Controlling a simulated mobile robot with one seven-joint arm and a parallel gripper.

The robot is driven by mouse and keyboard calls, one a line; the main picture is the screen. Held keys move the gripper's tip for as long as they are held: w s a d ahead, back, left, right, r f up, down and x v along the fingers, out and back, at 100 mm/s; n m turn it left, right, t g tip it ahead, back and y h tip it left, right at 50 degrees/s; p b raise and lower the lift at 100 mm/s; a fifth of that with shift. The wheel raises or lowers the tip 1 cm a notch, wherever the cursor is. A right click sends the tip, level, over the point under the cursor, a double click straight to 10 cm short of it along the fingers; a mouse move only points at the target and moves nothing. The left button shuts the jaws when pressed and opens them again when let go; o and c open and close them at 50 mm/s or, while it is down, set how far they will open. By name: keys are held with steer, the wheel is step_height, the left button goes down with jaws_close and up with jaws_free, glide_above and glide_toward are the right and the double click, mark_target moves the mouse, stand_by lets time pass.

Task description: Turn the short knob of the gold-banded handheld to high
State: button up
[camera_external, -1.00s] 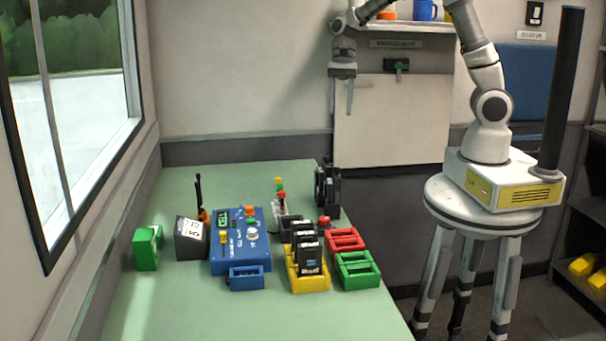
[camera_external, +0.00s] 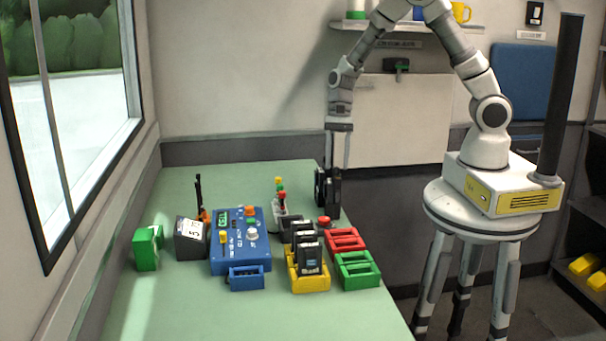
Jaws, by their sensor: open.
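My gripper (camera_external: 338,162) points straight down with its two fingers apart and nothing between them. It is just above or behind a pair of upright black handheld-like units (camera_external: 328,190) at the table's back right edge; the exact gap is unclear. Another black handheld (camera_external: 309,256) stands in a yellow holder (camera_external: 309,283). A dark handheld with a tall antenna and an orange part (camera_external: 202,208) stands at the left. I cannot make out a gold band or a short knob's setting on any of them at this size.
A blue control box (camera_external: 227,262) with coloured knobs sits mid-table. Red (camera_external: 346,239) and green (camera_external: 357,270) holders stand at the right. The table's front (camera_external: 250,318) is clear.

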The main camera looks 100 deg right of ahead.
jaws_close()
stand_by(0.3)
steer(key=shift+m, duration=0.4)
jaws_free()
steer(key=p+v, duration=0.2)
steer(key=v, duration=1.5)
steer(key=shift+s+r, duration=0.2)
steer(key=shift+r, duration=0.05)
